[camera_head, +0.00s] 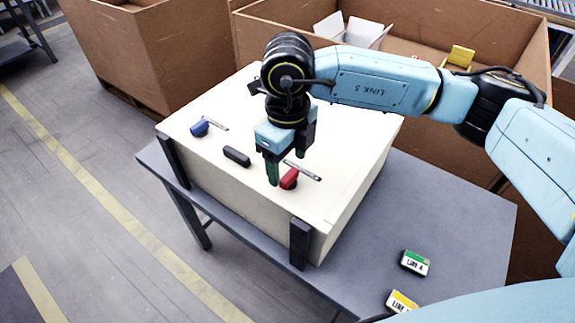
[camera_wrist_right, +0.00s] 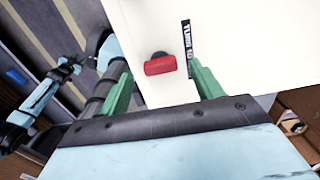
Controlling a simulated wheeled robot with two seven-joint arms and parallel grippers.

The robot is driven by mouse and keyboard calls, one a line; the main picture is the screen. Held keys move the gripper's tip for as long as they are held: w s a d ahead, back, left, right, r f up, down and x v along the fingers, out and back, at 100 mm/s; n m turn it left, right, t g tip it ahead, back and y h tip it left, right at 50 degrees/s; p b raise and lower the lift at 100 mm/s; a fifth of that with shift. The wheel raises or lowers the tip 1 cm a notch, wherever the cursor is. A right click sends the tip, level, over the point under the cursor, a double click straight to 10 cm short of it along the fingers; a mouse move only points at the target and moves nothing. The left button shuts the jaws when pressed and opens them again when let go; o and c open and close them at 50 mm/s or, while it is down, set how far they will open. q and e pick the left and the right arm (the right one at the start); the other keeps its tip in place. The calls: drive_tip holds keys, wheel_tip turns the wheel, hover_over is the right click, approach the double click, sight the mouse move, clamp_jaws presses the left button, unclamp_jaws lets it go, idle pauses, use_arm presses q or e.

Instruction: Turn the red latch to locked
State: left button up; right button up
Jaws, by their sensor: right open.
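The red latch (camera_head: 289,179) sits on the top of a cream box (camera_head: 345,190), near its front edge, beside a small printed label strip. It also shows in the right wrist view (camera_wrist_right: 160,65), lying crosswise beyond the green fingertips. My right gripper (camera_head: 286,172) is open just above the box top, next to the latch. In the right wrist view its two green fingers (camera_wrist_right: 162,88) are spread to either side of the latch, with no visible contact.
A blue latch (camera_head: 200,128) and a black handle (camera_head: 237,156) are also on the box top. The box stands on a grey table (camera_head: 440,215) with green and yellow labelled blocks (camera_head: 414,262) at its front right. Large cardboard bins (camera_head: 150,50) stand behind.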

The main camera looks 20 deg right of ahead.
wheel_tip(320, 180, up, 11)
idle(0.6)
